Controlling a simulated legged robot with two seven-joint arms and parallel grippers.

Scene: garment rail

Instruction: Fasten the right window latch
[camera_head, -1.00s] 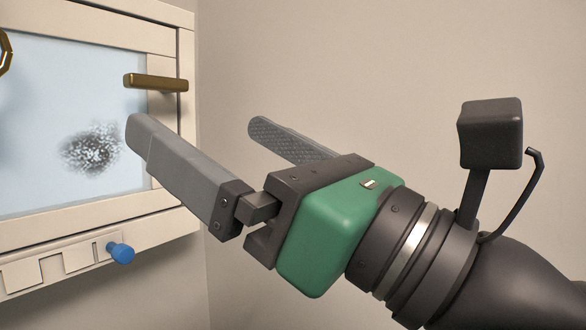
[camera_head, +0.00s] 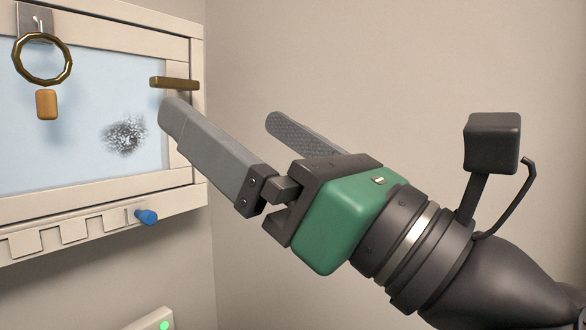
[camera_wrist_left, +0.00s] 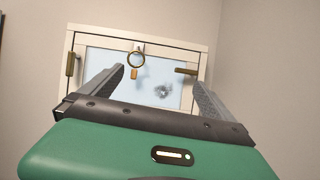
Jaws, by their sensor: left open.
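The right window latch (camera_head: 174,83) is a brass bar lying horizontally across the right side of the window frame (camera_head: 183,125). It also shows in the left wrist view (camera_wrist_left: 187,71). My left gripper (camera_head: 222,112) has a green body and grey fingers spread apart, with nothing between them. In the head view the tip of its nearer finger appears just below the latch; I cannot tell whether they touch. In the left wrist view (camera_wrist_left: 157,78) the fingers point toward the window, and the latch appears by the right fingertip. My right gripper is not in view.
A brass ring (camera_head: 42,58) with an orange tag (camera_head: 47,104) hangs before the pane. A second brass latch (camera_wrist_left: 70,64) stands upright at the window's left. A notched rail with a blue knob (camera_head: 146,217) runs below. A box with a green light (camera_head: 164,325) sits lower.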

